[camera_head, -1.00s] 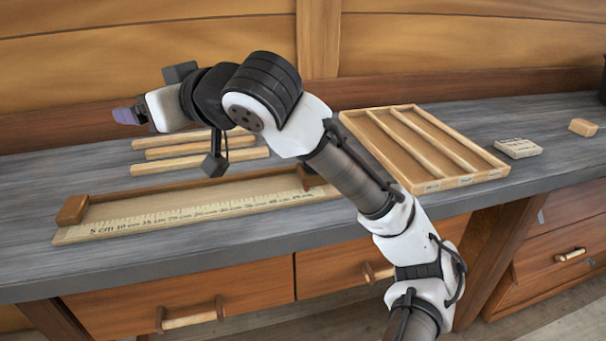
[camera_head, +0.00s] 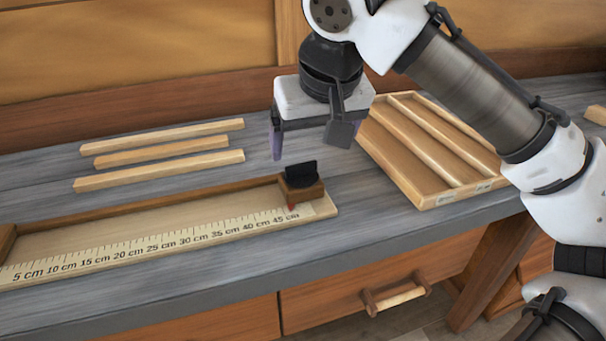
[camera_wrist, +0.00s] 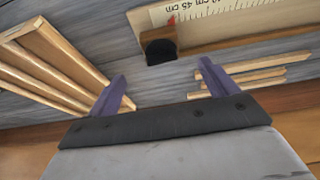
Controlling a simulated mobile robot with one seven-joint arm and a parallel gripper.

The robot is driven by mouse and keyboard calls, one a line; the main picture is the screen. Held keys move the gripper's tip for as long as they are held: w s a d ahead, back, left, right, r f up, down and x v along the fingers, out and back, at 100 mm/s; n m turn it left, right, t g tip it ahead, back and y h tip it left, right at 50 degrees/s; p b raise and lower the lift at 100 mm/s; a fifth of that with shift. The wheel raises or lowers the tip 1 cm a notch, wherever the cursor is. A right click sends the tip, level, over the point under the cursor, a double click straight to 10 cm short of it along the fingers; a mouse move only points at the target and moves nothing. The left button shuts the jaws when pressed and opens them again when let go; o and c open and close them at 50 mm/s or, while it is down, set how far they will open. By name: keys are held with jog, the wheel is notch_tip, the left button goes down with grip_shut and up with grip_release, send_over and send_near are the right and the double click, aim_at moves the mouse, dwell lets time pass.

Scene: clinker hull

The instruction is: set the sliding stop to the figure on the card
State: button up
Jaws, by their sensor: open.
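The sliding stop (camera_head: 301,184) is a brown block with a black upright grip and a red pointer. It sits near the right end of the measuring board (camera_head: 150,247), its pointer a little past the 45 cm mark. In the wrist view the stop's black grip (camera_wrist: 160,51) is ahead of the fingers, with the red pointer beside the scale. My gripper (camera_head: 316,145) is open and empty, with purple fingers, above and behind the stop and apart from it. The fingers also show in the wrist view (camera_wrist: 162,92). I see no card I can identify.
Several wooden strips (camera_head: 165,170) lie behind the board on the grey bench. A divided wooden tray (camera_head: 415,185) stands to the right of the stop. A wooden block (camera_head: 596,115) is at the far right. A drawer handle (camera_head: 396,295) projects below the bench edge.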

aim_at(303, 179)
jog(key=x, duration=1.1)
jog(key=shift+w+f, duration=0.15)
jog(key=shift+f, duration=0.05)
jog(key=shift+c, duration=0.4)
jog(key=c, duration=1.3)
jog(key=s+a, duration=0.1)
jog(key=a, duration=0.4)
jog(key=s+a, duration=0.1)
jog(key=a, duration=0.2)
jog(key=shift+s+a, duration=0.3)
jog(key=shift+s, duration=0.05)
jog(key=o, duration=1.4)
jog(key=shift+r, duration=0.15)
jog(key=p+v, duration=0.1)
jog(key=v, duration=1.2)
jog(key=shift+s+d+r, duration=0.1)
jog(key=shift+s+r, duration=0.15)
